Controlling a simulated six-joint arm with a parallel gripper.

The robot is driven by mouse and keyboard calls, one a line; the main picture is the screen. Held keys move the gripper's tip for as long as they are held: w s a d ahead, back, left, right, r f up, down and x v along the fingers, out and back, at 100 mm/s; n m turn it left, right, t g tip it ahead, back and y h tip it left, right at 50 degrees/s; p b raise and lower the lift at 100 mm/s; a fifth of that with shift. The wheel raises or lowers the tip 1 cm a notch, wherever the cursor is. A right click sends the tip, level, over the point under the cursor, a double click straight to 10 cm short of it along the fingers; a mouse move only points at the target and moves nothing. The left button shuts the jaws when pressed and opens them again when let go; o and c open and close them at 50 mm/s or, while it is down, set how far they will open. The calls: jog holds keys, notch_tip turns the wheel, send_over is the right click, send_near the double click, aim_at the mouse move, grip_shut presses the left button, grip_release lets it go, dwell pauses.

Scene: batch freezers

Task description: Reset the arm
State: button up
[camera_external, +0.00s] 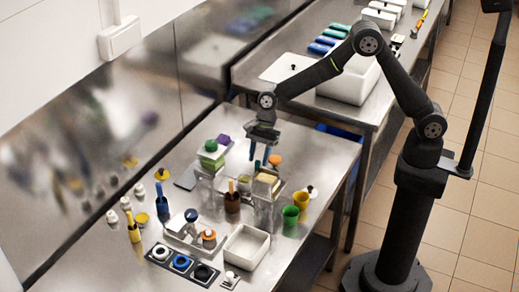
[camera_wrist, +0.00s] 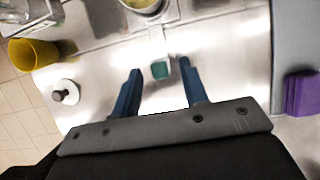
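My gripper (camera_external: 259,155) hangs pointing down above the back part of the near steel table (camera_external: 315,160). In the wrist view its two blue fingers (camera_wrist: 160,90) are spread wide apart, with nothing held between them. A small teal block (camera_wrist: 160,70) shows just beyond the gap between the fingertips, apart from both. It seems to lie on the table below. My arm is raised and bent at the elbow, reaching left from its base.
A purple block (camera_external: 223,139), a green block stack (camera_external: 211,156), clear containers (camera_external: 265,185), green cup (camera_external: 290,215) and yellow cup (camera_external: 301,200) stand near the gripper. A white bin (camera_external: 246,247) is in front. The farther table holds a white tub (camera_external: 350,82). A steel wall borders the left.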

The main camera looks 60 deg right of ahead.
jog(key=x, duration=0.4)
jog(key=shift+f, duration=0.15)
jog(key=shift+w, duration=0.1)
